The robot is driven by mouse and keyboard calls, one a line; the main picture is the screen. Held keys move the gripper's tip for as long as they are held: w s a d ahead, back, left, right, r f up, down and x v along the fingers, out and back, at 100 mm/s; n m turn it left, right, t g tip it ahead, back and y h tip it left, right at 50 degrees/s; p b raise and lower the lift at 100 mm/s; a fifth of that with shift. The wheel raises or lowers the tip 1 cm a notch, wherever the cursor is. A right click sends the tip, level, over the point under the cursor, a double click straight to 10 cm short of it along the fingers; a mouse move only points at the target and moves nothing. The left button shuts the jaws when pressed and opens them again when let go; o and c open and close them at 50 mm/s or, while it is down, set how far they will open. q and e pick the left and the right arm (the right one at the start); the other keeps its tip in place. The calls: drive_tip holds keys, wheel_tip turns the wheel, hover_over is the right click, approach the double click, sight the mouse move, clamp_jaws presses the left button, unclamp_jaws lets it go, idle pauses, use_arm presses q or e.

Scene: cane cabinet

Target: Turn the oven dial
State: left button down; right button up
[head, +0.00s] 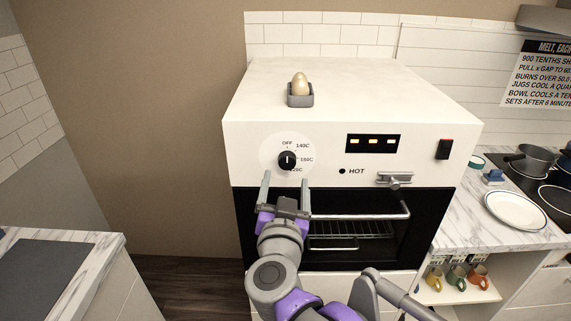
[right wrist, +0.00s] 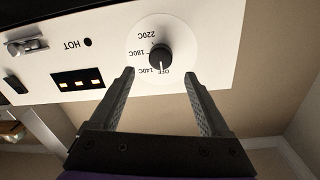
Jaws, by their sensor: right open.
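The oven dial (head: 287,160) is a round black knob on a white disc, on the upper left of the white oven's (head: 345,90) front panel. Its white mark points up at OFF. My right gripper (head: 286,176) is open, with its two fingers reaching up toward the dial from below. In the right wrist view, upside down, the dial (right wrist: 159,57) shows between and just beyond the open fingertips (right wrist: 160,70). Nothing is between the fingers, and I cannot tell whether they touch the panel. My left gripper is not in view.
Below the panel is the oven door with a handle bar (head: 360,216). An egg (head: 300,84) sits in a grey holder on the oven top. A plate (head: 516,211) and pans stand on the right counter. A counter (head: 100,245) stands at the left.

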sight(287, 164)
drive_tip(key=w, duration=0.7)
drive_tip(key=shift+d+p, duration=0.1)
drive_tip(key=shift+p, duration=0.2)
clamp_jaws()
